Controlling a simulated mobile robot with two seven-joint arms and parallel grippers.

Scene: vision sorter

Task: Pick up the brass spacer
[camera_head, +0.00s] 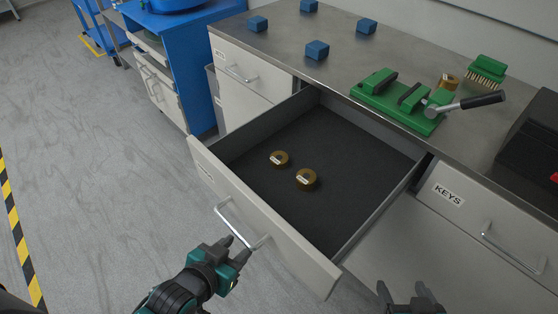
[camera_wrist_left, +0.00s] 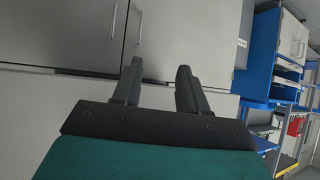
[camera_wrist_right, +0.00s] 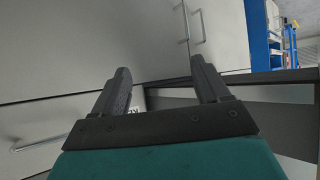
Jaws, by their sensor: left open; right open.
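Two brass spacers lie apart on the dark floor of the open drawer (camera_head: 348,131). One spacer (camera_head: 281,158) is further back and left. The other spacer (camera_head: 306,180) is nearer and to its right. Each bears a small white label, too small to read. A third brass ring-like piece (camera_head: 448,82) sits by the green fixture on the counter. My left gripper (camera_head: 239,251) is open and empty, outside the drawer near its front handle. My right gripper (camera_head: 406,288) is open and empty, below the drawer's right side. Both open jaws show in the left wrist view (camera_wrist_left: 157,84) and right wrist view (camera_wrist_right: 163,84).
The drawer front (camera_head: 255,222) and its side walls stand between my grippers and the spacers. Several blue blocks (camera_head: 317,50), a green clamp fixture (camera_head: 398,101) and a green brush (camera_head: 486,70) are on the counter. A closed drawer labelled KEYS (camera_head: 470,215) is at the right.

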